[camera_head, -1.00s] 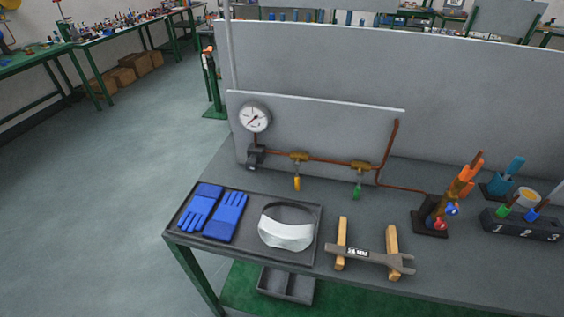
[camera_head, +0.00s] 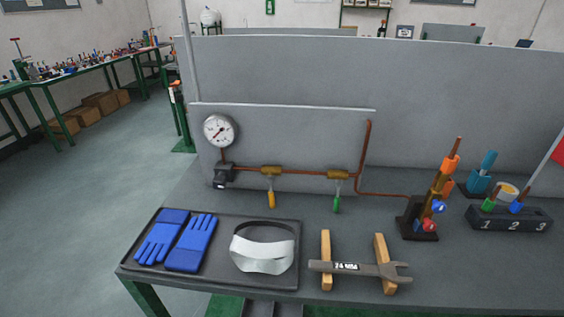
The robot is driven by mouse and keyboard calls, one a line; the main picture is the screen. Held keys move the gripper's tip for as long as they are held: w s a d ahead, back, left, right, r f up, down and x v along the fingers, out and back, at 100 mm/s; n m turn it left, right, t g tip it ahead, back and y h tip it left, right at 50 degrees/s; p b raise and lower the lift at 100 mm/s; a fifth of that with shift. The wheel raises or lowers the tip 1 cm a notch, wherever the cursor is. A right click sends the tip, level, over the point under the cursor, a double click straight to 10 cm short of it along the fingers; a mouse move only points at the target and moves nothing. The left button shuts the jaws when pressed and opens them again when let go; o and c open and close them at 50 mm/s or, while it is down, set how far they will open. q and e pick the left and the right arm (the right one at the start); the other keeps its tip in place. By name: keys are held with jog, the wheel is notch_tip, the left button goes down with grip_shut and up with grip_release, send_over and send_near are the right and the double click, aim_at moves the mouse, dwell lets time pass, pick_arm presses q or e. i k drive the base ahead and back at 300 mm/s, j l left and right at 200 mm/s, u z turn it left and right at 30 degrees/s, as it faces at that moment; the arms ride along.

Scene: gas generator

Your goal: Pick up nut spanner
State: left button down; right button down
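The nut spanner (camera_head: 375,269) is a dark grey open-ended wrench with a white label on its handle. It lies across two upright-looking wooden blocks (camera_head: 326,261) at the front of the grey workbench (camera_head: 455,275), to the right of the tray. Its larger open jaw points right, past the right wooden block (camera_head: 385,250). Neither my left nor my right gripper shows in the head view.
A dark tray (camera_head: 205,277) at the left holds blue gloves (camera_head: 191,247) and a white visor (camera_head: 263,252). Behind stands a panel with a gauge (camera_head: 219,131) and copper pipe. A burner-like stand (camera_head: 418,222) and a numbered block (camera_head: 508,219) are at the right.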

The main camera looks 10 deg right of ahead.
aim_at(387, 271)
jog(key=z, duration=1.35)
